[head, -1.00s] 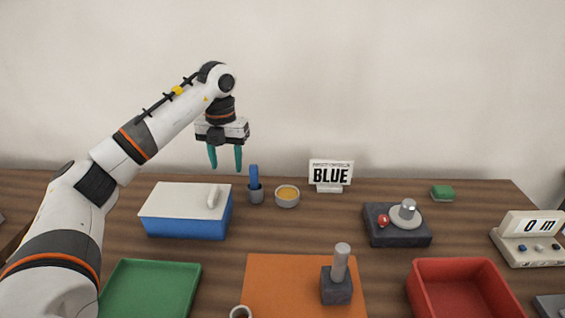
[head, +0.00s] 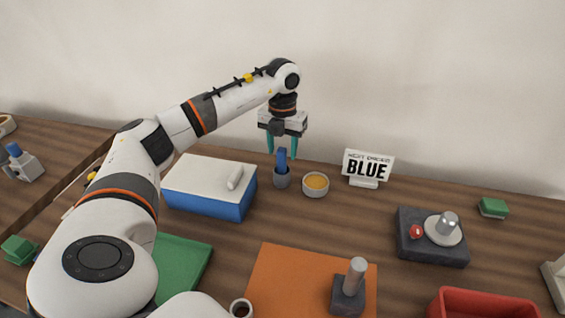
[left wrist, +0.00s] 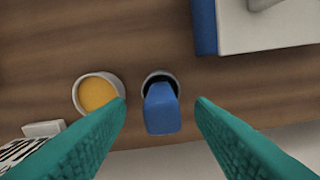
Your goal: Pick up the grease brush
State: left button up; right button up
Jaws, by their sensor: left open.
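The grease brush (head: 282,158) shows its blue handle standing upright in a small grey holder (head: 282,180) at the back of the table. Its lower end is hidden in the holder. My left gripper (head: 282,150) is open, pointing down, with its teal fingertips around the top of the handle in the head view. In the left wrist view the blue handle (left wrist: 161,110) lies between the two spread fingers, with a gap on each side. My right gripper is not in view.
A bowl of yellow-orange grease (head: 316,182) stands close right of the holder. A blue box with a white lid (head: 210,185) stands to its left. A BLUE sign (head: 367,168) is behind right. An orange mat (head: 300,275) lies in front.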

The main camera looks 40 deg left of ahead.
aim_at(282, 159)
pick_arm(q)
notch_tip(282, 159, down, 4)
jog(key=shift+a+f+p, duration=0.15)
jog(key=shift+f+p, duration=0.05)
jog(key=shift+p, duration=0.1)
jog(key=shift+c, duration=0.3)
grip_shut()
jog(key=shift+r, duration=0.1)
notch_tip(282, 159, up, 10)
jog(key=shift+b, duration=0.5)
